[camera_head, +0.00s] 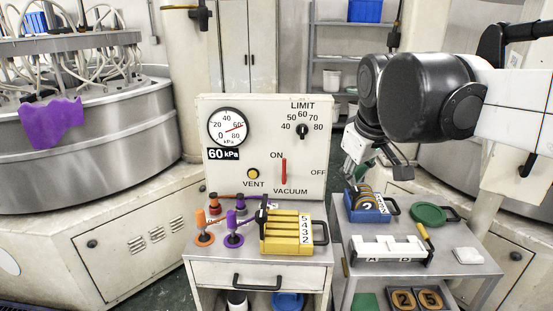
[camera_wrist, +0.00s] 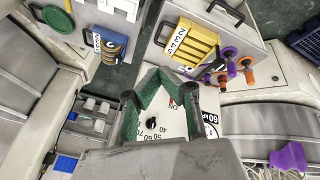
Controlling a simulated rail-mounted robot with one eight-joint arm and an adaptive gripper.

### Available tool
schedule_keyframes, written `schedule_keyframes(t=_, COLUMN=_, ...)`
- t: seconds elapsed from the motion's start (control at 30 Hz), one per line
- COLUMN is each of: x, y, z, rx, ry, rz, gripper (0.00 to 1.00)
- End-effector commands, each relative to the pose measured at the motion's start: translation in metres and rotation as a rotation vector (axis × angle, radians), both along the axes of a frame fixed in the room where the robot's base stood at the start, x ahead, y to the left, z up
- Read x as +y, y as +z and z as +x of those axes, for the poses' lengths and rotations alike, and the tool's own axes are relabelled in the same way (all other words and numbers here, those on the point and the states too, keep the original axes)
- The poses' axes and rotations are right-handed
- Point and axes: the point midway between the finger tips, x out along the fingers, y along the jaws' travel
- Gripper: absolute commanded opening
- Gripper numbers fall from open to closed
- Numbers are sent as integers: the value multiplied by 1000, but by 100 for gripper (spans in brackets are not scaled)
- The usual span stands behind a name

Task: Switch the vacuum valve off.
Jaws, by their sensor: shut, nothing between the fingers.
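The vacuum valve's red lever (camera_head: 284,171) stands upright on the cream panel (camera_head: 225,180), pointing at the ON label, with OFF to its right and VACUUM below. The lever also shows in the wrist view (camera_wrist: 171,102). My gripper (camera_head: 358,150) is to the right of the panel in the head view, apart from the lever. It is shut and empty. Its fingertips are hard to make out in the head view.
The panel carries a pressure gauge (camera_head: 228,127), a black LIMIT knob (camera_head: 302,131) and a yellow VENT button (camera_head: 253,174). Below stand a yellow numbered block (camera_head: 279,246) and orange and purple handles. A blue numbered holder (camera_head: 365,214) and green disc (camera_head: 428,213) sit on the right cart.

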Motion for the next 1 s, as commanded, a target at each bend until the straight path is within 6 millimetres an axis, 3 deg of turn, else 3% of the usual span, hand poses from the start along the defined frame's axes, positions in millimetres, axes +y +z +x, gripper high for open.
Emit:
schedule_keyframes(t=0.2, x=16, y=23, z=49, rx=48, ry=112, rz=-61, gripper=0)
schedule_keyframes(t=0.5, x=41, y=40, z=113, rx=115, ry=268, rz=-142, gripper=0)
schedule_keyframes(t=1.0, x=92, y=42, z=211, rx=231, ry=531, rz=-265, gripper=0)
